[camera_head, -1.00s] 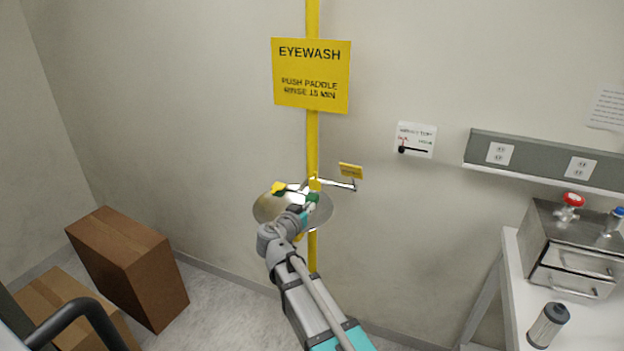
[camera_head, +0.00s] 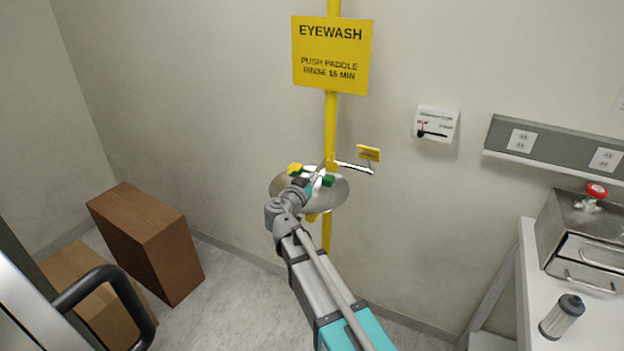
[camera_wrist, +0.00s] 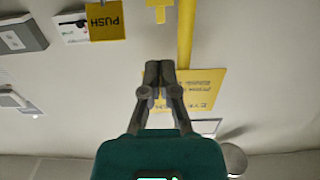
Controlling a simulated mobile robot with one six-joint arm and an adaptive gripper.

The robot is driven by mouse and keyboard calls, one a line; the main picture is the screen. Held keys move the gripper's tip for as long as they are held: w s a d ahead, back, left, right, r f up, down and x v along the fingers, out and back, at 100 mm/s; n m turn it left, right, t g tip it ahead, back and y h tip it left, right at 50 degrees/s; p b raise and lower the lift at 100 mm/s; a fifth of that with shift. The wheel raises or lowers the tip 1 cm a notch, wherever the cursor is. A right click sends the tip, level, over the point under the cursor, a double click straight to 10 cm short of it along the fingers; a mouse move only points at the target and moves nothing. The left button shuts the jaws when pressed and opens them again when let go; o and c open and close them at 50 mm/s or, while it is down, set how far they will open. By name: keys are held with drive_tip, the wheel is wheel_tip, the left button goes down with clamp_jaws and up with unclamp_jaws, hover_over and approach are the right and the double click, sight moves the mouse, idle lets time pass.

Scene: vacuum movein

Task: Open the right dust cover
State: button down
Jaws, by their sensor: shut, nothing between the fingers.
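The eyewash bowl (camera_head: 345,192) is a shiny round dish on a yellow wall pipe. A yellow piece (camera_head: 295,169) sits at its left and a small green piece (camera_head: 328,180) right of it; these look like the dust covers, but they are too small to tell open from closed. My gripper (camera_head: 317,174) is over the bowl, close to both pieces; contact cannot be judged. In the wrist view its dark fingers (camera_wrist: 160,67) are together with nothing between them. A yellow T-shaped part (camera_wrist: 157,10) shows beyond the fingertips.
A yellow push paddle (camera_head: 369,153) sticks out at the bowl's right. An eyewash sign (camera_head: 331,55) hangs above. Brown boxes (camera_head: 150,240) stand at left; a white bench (camera_head: 535,290) with a metal drawer box (camera_head: 575,240) stands at right.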

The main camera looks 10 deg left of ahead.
sight(332, 156)
drive_tip(key=x, duration=1.2)
drive_tip(key=shift+w, duration=0.1)
drive_tip(key=shift+w+d+r, duration=0.15)
drive_tip(key=shift+w+d, duration=0.05)
drive_tip(key=shift+w, duration=0.4)
drive_tip(key=shift+s, duration=0.1)
drive_tip(key=shift+s+a+r+p, duration=0.15)
drive_tip(key=shift+s+r+p, duration=0.15)
drive_tip(key=shift+s, duration=0.45)
drive_tip(key=r+p+v, duration=0.2)
drive_tip(key=v, duration=1)
drive_tip(key=shift+r+p, duration=0.15)
drive_tip(key=shift+p, duration=0.25)
